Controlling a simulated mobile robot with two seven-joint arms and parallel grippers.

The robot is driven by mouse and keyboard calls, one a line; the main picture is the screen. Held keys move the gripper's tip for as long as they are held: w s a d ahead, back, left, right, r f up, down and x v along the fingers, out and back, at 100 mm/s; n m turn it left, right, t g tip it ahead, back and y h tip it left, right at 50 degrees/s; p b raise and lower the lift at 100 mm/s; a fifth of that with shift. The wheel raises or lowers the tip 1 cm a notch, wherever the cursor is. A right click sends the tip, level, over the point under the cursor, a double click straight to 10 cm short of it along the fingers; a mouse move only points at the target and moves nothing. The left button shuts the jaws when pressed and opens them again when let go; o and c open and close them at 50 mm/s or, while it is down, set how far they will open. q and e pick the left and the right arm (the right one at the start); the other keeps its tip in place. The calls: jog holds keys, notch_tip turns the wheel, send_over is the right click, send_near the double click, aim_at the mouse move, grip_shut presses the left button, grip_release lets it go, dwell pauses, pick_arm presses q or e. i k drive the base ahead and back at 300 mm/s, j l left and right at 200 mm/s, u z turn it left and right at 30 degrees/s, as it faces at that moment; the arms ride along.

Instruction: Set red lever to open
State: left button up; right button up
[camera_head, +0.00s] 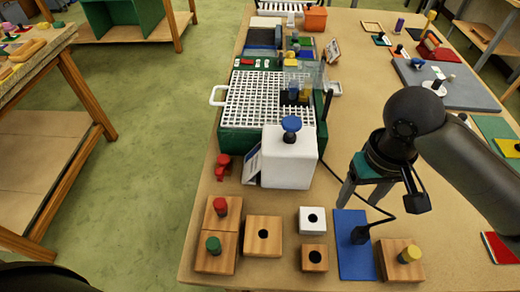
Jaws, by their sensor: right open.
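A small red fitting (222,166) stands on the table at the left of the white box (289,158). A red knob (220,206) stands upright on a wooden block (206,219) near the front left of the table. I cannot tell which red part is the lever, or its setting. My right gripper (364,197) points down to the right of the white box, its fingers apart and empty. It is apart from both red parts. My left gripper is not in view.
A blue knob (291,125) tops the white box. A green-framed unit with a white grid (262,100) lies behind it. Wooden blocks (263,236), a blue mat (354,262) and a yellow-knobbed block (388,262) line the front. A black cable crosses near my right gripper.

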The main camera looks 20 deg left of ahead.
aim_at(223, 160)
jog(key=u, duration=0.95)
